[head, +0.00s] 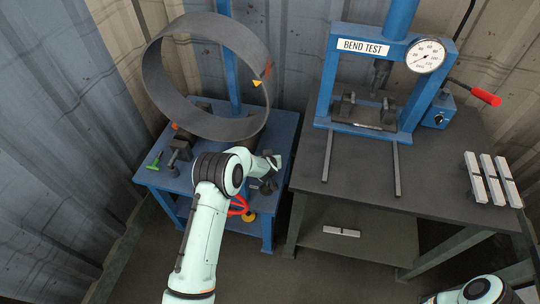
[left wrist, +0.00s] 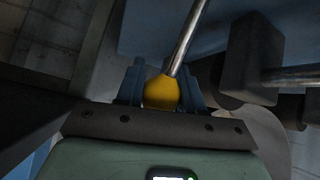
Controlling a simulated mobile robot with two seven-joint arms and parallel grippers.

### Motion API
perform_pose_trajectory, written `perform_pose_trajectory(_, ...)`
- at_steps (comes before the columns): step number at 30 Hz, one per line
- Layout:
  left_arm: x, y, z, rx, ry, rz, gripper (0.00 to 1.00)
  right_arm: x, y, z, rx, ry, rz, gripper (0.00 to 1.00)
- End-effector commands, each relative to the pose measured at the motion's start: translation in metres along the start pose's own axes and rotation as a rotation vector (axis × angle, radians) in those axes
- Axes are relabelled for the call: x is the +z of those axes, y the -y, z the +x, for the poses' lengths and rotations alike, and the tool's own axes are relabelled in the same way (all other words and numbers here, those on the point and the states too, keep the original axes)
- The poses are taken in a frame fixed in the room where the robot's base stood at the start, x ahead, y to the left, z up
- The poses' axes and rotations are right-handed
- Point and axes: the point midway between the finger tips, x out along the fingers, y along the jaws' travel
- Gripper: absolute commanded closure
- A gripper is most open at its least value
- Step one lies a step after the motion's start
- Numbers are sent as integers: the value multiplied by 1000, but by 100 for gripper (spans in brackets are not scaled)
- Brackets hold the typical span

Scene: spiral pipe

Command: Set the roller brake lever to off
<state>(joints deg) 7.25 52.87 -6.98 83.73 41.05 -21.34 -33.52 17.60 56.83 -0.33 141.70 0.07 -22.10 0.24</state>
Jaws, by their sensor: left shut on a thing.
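The roller brake lever appears in the left wrist view as a thin metal rod with a yellow knob (left wrist: 161,93) at its end. My left gripper (left wrist: 160,88) is shut on this yellow knob, with a blue finger on each side of it. In the head view my left gripper (head: 268,180) is at the right side of the blue roller bench (head: 165,180), largely hidden by my own arm. I cannot make out the held knob there. Part of my right arm shows at the bottom right; its gripper is out of view.
A large dark metal ring (head: 160,85) stands on the bench. A red handwheel (head: 238,207) with a yellow part (head: 249,216) and a green handle (head: 153,162) are on the bench. The bend test press (head: 325,90) stands on a dark table (head: 350,180) with grey blocks (head: 478,188) to the right.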

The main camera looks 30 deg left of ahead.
Motion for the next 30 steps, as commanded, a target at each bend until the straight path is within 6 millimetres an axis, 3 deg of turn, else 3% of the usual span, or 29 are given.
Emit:
perform_pose_trajectory(15, 5, 1, 2, -1, 5, 2, 100, -1, 1, -2, 0, -1, 0, 57)
perform_pose_trajectory(16, 5, 1, 2, -1, 6, 2, 53, -1, 1, -2, 0, -1, 0, 57)
perform_pose_trajectory(18, 5, 1, 2, -1, 6, 2, 39, -1, 1, -2, 0, -1, 0, 57)
perform_pose_trajectory(30, 3, 0, -5, 0, 2, 1, 39, 0, 0, 0, 0, 0, 0, 57)
